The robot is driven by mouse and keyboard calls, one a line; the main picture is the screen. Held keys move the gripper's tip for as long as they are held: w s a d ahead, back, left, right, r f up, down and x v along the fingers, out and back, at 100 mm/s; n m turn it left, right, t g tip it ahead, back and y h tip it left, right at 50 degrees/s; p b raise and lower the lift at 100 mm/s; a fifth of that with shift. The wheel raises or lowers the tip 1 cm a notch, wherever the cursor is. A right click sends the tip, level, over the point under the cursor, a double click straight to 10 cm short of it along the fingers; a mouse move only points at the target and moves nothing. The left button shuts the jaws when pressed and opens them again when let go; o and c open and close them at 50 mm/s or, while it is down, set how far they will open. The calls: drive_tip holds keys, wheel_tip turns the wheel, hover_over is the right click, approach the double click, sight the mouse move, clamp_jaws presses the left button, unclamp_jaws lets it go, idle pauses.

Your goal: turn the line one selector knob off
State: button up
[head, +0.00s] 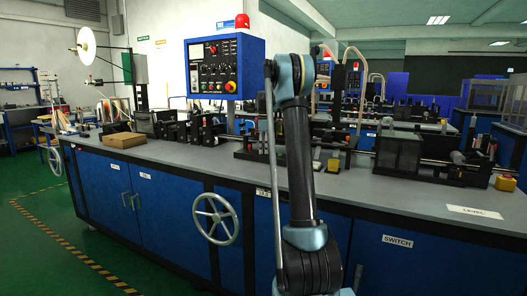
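A blue control box (226,66) stands raised above the workbench, left of my arm. Its dark face panel (213,68) carries several small knobs, buttons and lights and a larger red button (230,87) at lower right. The line one selector knob cannot be told apart from the other controls at this size, nor can its setting be read. My arm rises through the middle of the head view, its upper joint just right of the box. I cannot make out my gripper in this view.
The long grey-topped workbench (200,163) with blue cabinets runs across the view. Handwheels (216,219) stick out from its front. Machine units and a cardboard box (124,140) stand on top. A second control panel (353,80) is behind my arm. Green floor is clear at left.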

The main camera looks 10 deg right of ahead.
drive_tip(key=shift+w+d+m, duration=0.1)
drive_tip(key=shift+w+m, duration=0.05)
drive_tip(key=shift+m, duration=0.15)
drive_tip(key=m, duration=0.2)
drive_tip(key=shift+m, duration=0.3)
drive_tip(key=m, duration=0.3)
drive_tip(key=shift+m, duration=0.3)
drive_tip(key=m, duration=1.1)
drive_tip(key=shift+m, duration=0.4)
drive_tip(key=m, duration=0.5)
drive_tip(key=shift+a, duration=0.25)
drive_tip(key=shift+m, duration=0.3)
